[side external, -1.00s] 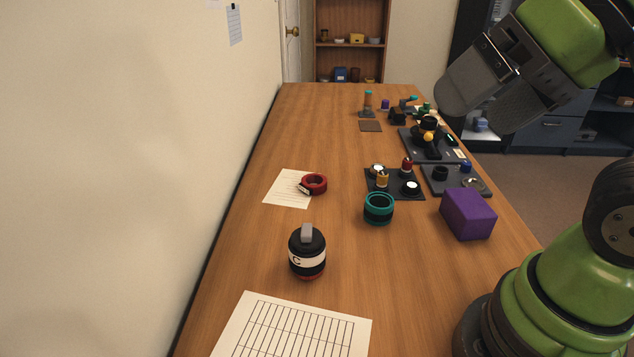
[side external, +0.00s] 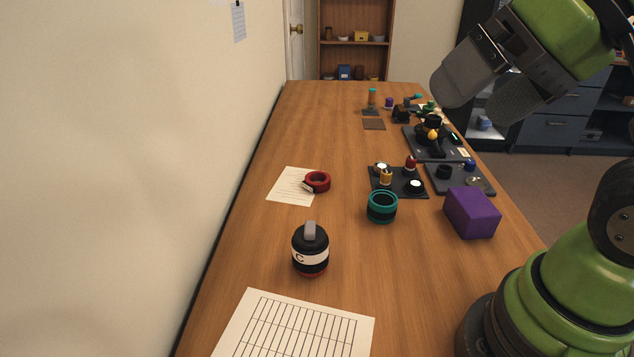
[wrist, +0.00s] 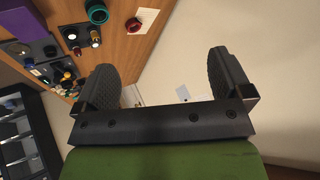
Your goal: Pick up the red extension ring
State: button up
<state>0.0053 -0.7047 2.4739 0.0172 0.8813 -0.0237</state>
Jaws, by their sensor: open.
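The red extension ring (side external: 317,181) lies at the right edge of a white sheet of paper on the wooden table, with a small pale tag at its left side. It also shows in the wrist view (wrist: 134,25), near the top. My gripper (side external: 478,101) is raised at the upper right in the side view, well away from the ring. In the wrist view the two fingers of my gripper (wrist: 168,80) stand wide apart with nothing between them.
A teal ring (side external: 382,207), a black lens body (side external: 310,250) and a purple box (side external: 471,212) stand on the table (side external: 250,240). Dark trays with small parts line the right side. A gridded sheet (side external: 296,325) lies in front. A wall borders the left; table around the ring is clear.

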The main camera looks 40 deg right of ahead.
jog(key=w+n, duration=0.1)
jog(key=w, duration=0.8)
jog(key=n+g+h, duration=0.1)
jog(key=n+h, duration=0.1)
jog(key=n, duration=0.1)
send_over(317, 177)
jog(key=s, duration=0.4)
jog(key=f, duration=2.5)
jog(key=shift+a+f, duration=0.35)
jog(key=shift+f, duration=0.05)
jog(key=shift+d+x, duration=0.2)
jog(key=shift+x, duration=1.35)
jog(key=shift+d+x, duration=0.15)
jog(key=shift+x, duration=1.35)
jog(key=shift+w+r, duration=0.1)
jog(key=shift+w, duration=0.05)
jog(key=shift+c, duration=0.2)
jog(key=c, duration=1)
